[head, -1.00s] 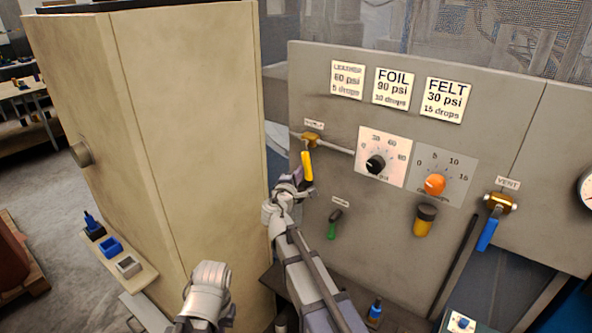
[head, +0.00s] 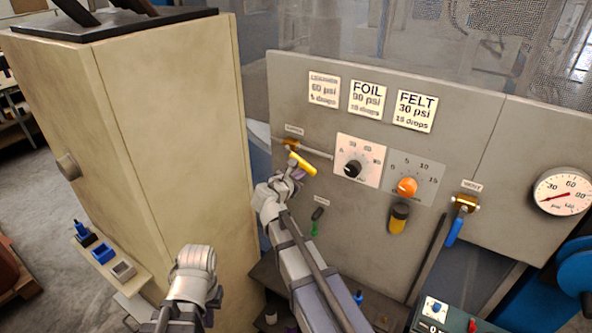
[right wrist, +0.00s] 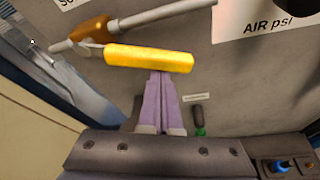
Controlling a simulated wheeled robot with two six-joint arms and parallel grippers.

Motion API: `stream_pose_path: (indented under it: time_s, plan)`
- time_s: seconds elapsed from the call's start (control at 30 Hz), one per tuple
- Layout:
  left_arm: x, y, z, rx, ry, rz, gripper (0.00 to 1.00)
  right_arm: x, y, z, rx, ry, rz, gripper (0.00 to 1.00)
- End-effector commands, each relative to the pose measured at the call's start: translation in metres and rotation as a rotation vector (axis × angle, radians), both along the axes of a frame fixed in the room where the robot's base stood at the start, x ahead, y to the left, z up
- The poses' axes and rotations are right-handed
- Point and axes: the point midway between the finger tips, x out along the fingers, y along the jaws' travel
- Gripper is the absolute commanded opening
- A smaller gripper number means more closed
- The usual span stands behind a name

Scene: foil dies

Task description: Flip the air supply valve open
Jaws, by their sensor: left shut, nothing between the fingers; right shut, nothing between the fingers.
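The air supply valve has a brass body (head: 291,145) on a thin pipe at the panel's upper left. Its yellow lever (head: 302,163) slants down to the right, near the pipe's line but not parallel to it. In the right wrist view the lever (right wrist: 150,59) lies across, just ahead of my fingers. My right gripper (head: 296,175) is shut and empty. Its purple fingertips (right wrist: 160,75) are at the lever's underside, seemingly touching it. My left gripper (head: 190,285) is low at the left, away from the panel, shut; its fingertips cannot be made out.
The panel holds a black pressure knob (head: 353,168), an orange drops knob (head: 407,187), a green-tipped switch (head: 316,220) and a blue-handled vent valve (head: 455,230). A gauge (head: 563,192) is at right. A beige cabinet (head: 170,130) stands close on the left.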

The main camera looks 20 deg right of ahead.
Motion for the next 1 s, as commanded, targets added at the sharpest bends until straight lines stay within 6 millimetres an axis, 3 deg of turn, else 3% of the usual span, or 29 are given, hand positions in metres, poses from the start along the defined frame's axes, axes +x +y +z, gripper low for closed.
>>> stream_pose_path:
  time_s: [0.2,0.4,1.0]
  plan:
    - [0.000,0.000,0.021,0.000,0.001,-0.002,0.00,-0.006,-0.005,0.018,-0.104,0.131,0.000,0.00]
    - [0.000,0.000,0.031,0.000,0.001,0.001,0.00,-0.009,-0.007,0.028,-0.099,0.126,0.000,0.00]
    - [0.000,0.000,0.040,0.000,0.001,0.008,0.00,-0.010,-0.009,0.037,-0.099,0.124,0.000,0.00]
